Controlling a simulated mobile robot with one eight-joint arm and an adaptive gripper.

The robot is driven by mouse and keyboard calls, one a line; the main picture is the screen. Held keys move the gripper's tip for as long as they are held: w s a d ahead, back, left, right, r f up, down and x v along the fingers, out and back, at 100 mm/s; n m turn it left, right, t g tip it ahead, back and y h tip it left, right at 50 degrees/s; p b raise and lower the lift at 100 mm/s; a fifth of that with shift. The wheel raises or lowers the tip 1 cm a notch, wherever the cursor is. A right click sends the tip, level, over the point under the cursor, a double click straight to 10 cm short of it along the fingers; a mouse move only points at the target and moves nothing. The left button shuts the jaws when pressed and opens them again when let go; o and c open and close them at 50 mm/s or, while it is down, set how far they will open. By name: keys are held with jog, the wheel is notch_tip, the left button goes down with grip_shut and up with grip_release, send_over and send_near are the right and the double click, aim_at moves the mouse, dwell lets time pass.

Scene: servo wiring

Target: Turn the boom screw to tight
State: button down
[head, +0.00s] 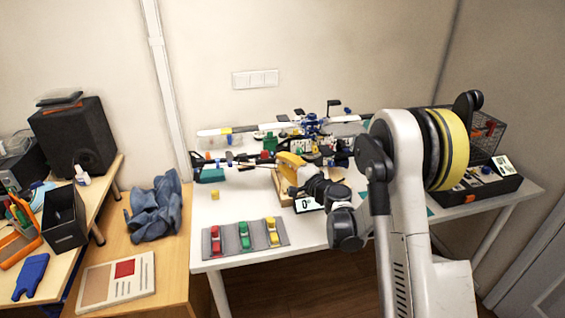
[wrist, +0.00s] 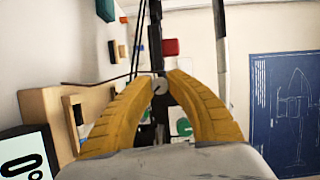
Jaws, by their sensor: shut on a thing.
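My gripper (head: 277,165) reaches over the white table from the right in the head view, at the model helicopter's dark boom (head: 232,164). In the wrist view its two yellow fingers (wrist: 160,84) come together at the tips on a small round grey screw head (wrist: 160,86). The black boom (wrist: 155,45) runs away behind the fingertips. The screw is too small to make out in the head view, and the fingers hide its sides. I cannot tell how tight it is.
A small display (head: 309,204) by a wooden block stands below my gripper; it also shows in the wrist view (wrist: 22,155). A grey tray (head: 258,245) with red, green and yellow items lies at the front. A black box (head: 480,188) stands at the right.

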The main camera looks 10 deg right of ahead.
jog(key=m, duration=0.2)
jog(key=m+t, duration=0.1)
jog(key=m, duration=0.1)
jog(key=shift+t+y, duration=0.3)
jog(key=shift+m+t, duration=0.6)
jog(key=shift+m, duration=1.3)
jog(key=c, duration=1.3)
grip_release()
